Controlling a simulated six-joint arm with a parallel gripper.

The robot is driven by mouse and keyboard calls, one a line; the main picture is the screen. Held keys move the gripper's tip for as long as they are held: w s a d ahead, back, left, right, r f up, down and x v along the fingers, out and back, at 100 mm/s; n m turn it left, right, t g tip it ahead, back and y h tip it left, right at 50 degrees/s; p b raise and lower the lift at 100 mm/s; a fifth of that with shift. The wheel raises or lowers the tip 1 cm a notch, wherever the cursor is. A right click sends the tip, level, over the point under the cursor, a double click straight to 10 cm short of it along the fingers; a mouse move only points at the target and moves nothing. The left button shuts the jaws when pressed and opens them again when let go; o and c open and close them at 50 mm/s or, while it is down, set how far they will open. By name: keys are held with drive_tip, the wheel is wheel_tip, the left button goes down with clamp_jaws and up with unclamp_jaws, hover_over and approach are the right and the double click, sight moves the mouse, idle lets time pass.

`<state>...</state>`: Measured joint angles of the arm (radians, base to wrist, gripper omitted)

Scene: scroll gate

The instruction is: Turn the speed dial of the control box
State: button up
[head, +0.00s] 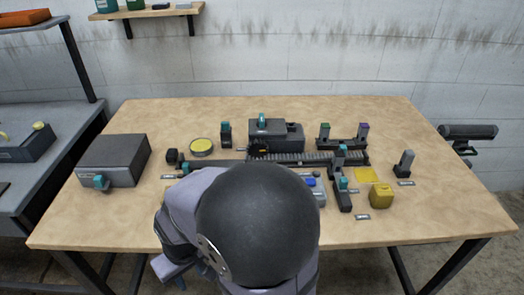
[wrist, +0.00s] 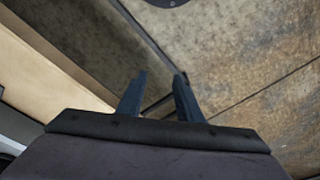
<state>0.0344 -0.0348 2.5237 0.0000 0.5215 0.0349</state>
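A small light grey box with a blue round part on top (head: 311,182), possibly the control box, sits near the middle of the table. My arm hides much of it in the head view, and I cannot make out a speed dial. My gripper (wrist: 161,76) shows in the wrist view with two dark fingers apart and nothing between them. It points at the floor beside the table edge, away from the box. In the head view it seems to be low at the table's front edge, partly behind my arm.
The wooden table (head: 80,228) holds a dark grey box (head: 115,160) with a teal handle at left. A long dark rail (head: 325,158) crosses the middle. The left front of the table is clear.

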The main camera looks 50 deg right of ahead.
drive_tip(key=w+d+r+m+p, duration=0.35)
drive_tip(key=r+p, duration=0.55)
drive_tip(key=r, duration=0.3)
drive_tip(key=d+r+m+p, duration=0.1)
drive_tip(key=d+m, duration=0.3)
drive_tip(key=d, duration=0.4)
drive_tip(key=d+r+m+g+p, duration=0.1)
drive_tip(key=d+r+m+p, duration=0.1)
drive_tip(key=d+m, duration=0.3)
drive_tip(key=d+r+m+p, duration=0.1)
drive_tip(key=d+r+m, duration=0.3)
drive_tip(key=d, duration=0.8)
drive_tip(key=shift+g, duration=0.3)
drive_tip(key=shift+s+d+m, duration=0.1)
drive_tip(key=shift+d+m, duration=0.2)
drive_tip(key=shift+m, duration=0.05)
drive_tip(key=shift+f+p, duration=1.25)
drive_tip(key=shift+f, duration=2.35)
clamp_jaws()
